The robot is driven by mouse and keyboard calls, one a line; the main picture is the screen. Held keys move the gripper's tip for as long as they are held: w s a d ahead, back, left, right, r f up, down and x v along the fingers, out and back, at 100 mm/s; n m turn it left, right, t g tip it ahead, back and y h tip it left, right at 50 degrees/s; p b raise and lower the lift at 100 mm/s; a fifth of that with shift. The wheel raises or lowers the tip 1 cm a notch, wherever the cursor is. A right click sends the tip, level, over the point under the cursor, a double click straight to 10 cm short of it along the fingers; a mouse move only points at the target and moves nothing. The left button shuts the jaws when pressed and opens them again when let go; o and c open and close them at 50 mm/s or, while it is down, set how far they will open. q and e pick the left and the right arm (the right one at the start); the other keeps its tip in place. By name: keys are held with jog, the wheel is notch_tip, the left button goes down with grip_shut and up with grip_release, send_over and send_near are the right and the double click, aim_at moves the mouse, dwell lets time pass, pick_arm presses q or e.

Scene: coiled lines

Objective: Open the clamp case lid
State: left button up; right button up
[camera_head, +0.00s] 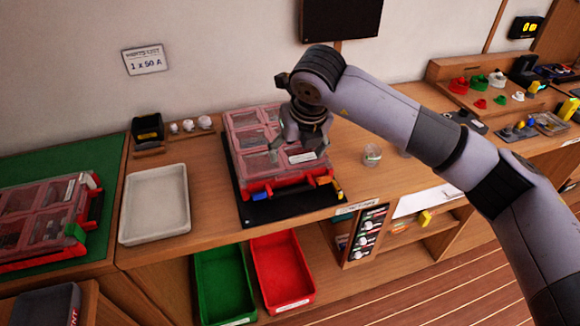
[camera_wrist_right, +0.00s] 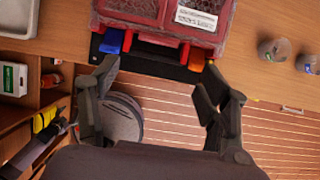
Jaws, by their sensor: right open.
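A red case with a clear, divided lid (camera_head: 255,140) lies on a black mat (camera_head: 290,207) on the wooden counter. Its lid looks shut. A blue latch (camera_head: 258,195) and an orange latch (camera_head: 324,180) sit on its front edge. My right gripper (camera_head: 300,150) is open and empty above the case's front part, hiding some of the lid. In the right wrist view the case's front edge (camera_wrist_right: 160,38) shows at the top, with the open fingers (camera_wrist_right: 158,80) below it. I cannot tell whether they touch it. My left gripper is not in view.
A similar red case (camera_head: 40,215) lies on a green mat at the left. A white tray (camera_head: 154,238) stands between the cases. A small glass jar (camera_head: 372,154) stands right of the near case. Green (camera_head: 225,285) and red (camera_head: 283,270) bins sit below the counter.

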aim_at(289, 173)
jog(key=p+x, duration=0.2)
jog(key=x, duration=0.9)
jog(key=shift+w+f, duration=0.1)
jog(key=shift+f, duration=0.05)
jog(key=shift+c, duration=0.4)
jog(key=c, duration=1.6)
jog(key=shift+a, duration=0.1)
